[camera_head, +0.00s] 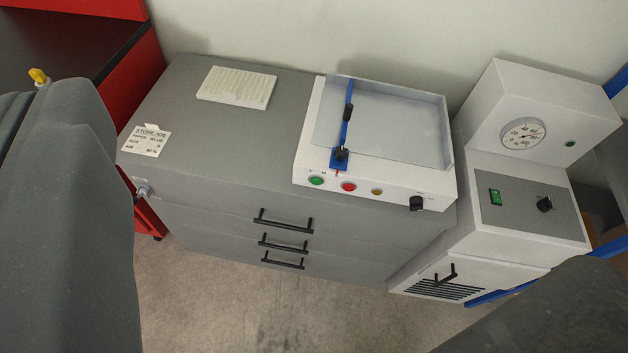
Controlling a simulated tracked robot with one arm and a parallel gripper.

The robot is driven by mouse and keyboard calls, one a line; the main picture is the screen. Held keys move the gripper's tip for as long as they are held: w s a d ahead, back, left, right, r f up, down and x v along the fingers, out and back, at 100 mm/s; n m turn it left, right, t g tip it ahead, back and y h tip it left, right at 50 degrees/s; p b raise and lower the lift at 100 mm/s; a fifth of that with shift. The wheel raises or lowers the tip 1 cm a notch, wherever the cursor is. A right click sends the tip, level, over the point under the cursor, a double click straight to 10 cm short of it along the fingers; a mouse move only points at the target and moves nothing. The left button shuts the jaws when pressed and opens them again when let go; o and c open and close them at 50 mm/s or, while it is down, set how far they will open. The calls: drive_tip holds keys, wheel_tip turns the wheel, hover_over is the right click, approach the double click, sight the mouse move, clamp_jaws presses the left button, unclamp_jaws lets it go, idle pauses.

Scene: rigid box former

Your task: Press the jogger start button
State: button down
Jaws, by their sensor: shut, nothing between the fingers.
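The jogger (375,185) is a white box with a tilted grey tray (390,130) on top. It stands on the right part of a grey drawer cabinet. Its front panel carries a green button (316,181) at the left, a red button (348,187), a small yellow button or lamp (377,192) and a black knob (416,203) at the right. The green button looks like the start button; its label is too small to read. A blue bar with black knobs crosses the tray. My gripper's fingertips do not show; dark grey parts of mine fill the left edge and bottom right corner.
The grey cabinet (225,135) bears a white pad (237,87) and a printed job card (146,140). Black drawer handles (283,220) stick out in front. A white machine (520,185) with a round gauge (523,134) stands right. Floor (240,310) in front is clear.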

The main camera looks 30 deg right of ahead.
sight(316, 181)
drive_tip(key=w+d+f+g+h, duration=0.1)
drive_tip(key=w+d+f, duration=0.45)
drive_tip(key=f, duration=0.25)
drive_tip(key=w+d+f+m+h, duration=0.1)
drive_tip(key=w+d+f, duration=0.45)
drive_tip(key=f, duration=0.35)
drive_tip(key=w+d+f+g+h, duration=0.1)
drive_tip(key=w+d+f, duration=0.3)
drive_tip(key=w+f, duration=0.3)
drive_tip(key=d+f+y, duration=0.1)
drive_tip(key=f+y, duration=0.1)
drive_tip(key=f, duration=1.3)
drive_tip(key=s+d+f+g+y, duration=0.1)
drive_tip(key=d+f, duration=0.1)
drive_tip(key=f, duration=1.4)
drive_tip(key=shift+s+m+y+b, duration=0.3)
drive_tip(key=shift+m+y+b, duration=0.1)
drive_tip(key=shift+b, duration=0.05)
drive_tip(key=shift+d+f, duration=0.1)
drive_tip(key=shift+d, duration=0.05)
drive_tip(key=w+d+p, duration=0.5)
drive_tip(key=w+p, duration=0.1)
drive_tip(key=w, duration=0.1)
drive_tip(key=shift+w, duration=0.2)
